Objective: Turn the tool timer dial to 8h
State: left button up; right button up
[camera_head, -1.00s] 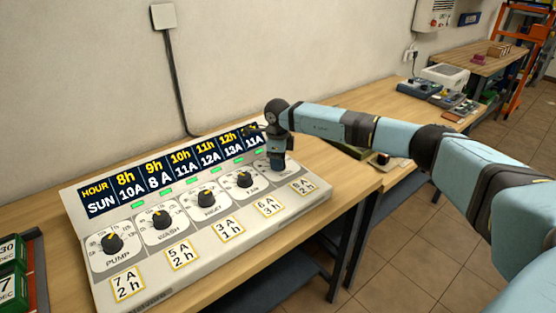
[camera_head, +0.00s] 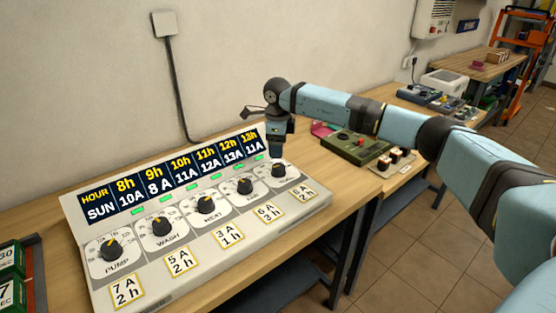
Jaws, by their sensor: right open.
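The timer panel (camera_head: 215,255) is a pale sloped console on the wooden table, with a row of black dials. The rightmost dial (camera_head: 278,171) is a black knob with a small orange pointer mark; its label and scale are too small to read, and I take it to be the tool timer. My right gripper (camera_head: 277,154) points down just above and behind this knob. It is open and appears clear of the knob. My left gripper is not in view.
Other dials include pump (camera_head: 111,250), wash (camera_head: 162,226) and heat (camera_head: 206,205). An hour display (camera_head: 170,176) runs along the panel's back. A green box (camera_head: 355,147) stands right of the panel. The wall is close behind.

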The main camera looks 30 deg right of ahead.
notch_tip(320, 180, up, 6)
jog(key=shift+f, duration=0.1)
dwell(0.6)
